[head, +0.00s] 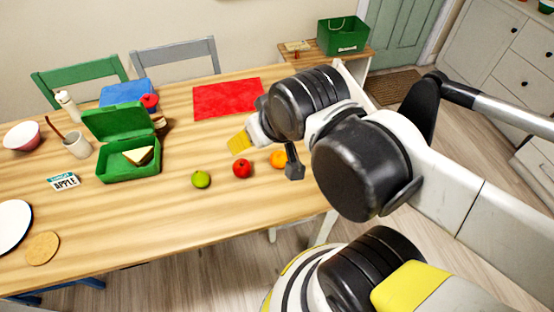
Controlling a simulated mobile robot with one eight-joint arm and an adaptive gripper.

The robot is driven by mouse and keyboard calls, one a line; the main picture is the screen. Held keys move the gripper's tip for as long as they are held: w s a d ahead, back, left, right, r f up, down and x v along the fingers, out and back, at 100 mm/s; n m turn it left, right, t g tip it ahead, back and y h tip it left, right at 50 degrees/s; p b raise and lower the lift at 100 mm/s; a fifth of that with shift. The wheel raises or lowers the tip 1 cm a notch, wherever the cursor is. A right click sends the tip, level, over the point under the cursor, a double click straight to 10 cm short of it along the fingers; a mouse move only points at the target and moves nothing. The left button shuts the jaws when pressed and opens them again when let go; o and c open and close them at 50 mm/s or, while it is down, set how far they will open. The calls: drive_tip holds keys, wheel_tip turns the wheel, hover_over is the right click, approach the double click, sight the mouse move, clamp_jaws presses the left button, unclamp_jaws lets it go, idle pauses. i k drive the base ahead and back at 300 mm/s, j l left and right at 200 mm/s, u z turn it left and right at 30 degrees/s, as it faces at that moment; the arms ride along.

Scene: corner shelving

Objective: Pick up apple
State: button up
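A red apple (241,168) sits on the wooden table, toward its front right. A green round fruit (201,179), perhaps a green apple, lies to its left. An orange (278,159) lies to its right, partly hidden by my arm. A card reading "APPLE" (64,181) lies at the left of the table.
An open green lunchbox (128,172) holds a sandwich (139,156). A red mat (227,98) lies at the back. A mug (77,146), a bowl (22,136), a white plate (13,226) and a round coaster (42,248) are at left. The table front is clear.

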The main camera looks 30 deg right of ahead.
sight(241, 167)
drive_tip(key=k+j, duration=0.1)
drive_tip(key=j, duration=0.3)
drive_tip(key=k+j, duration=0.1)
drive_tip(key=j, duration=0.35)
drive_tip(key=k+j, duration=0.1)
drive_tip(key=j, duration=0.3)
drive_tip(key=k+j, duration=0.1)
drive_tip(key=j, duration=0.35)
drive_tip(key=k+j, duration=0.1)
drive_tip(key=j, duration=0.3)
drive_tip(key=z, duration=0.05)
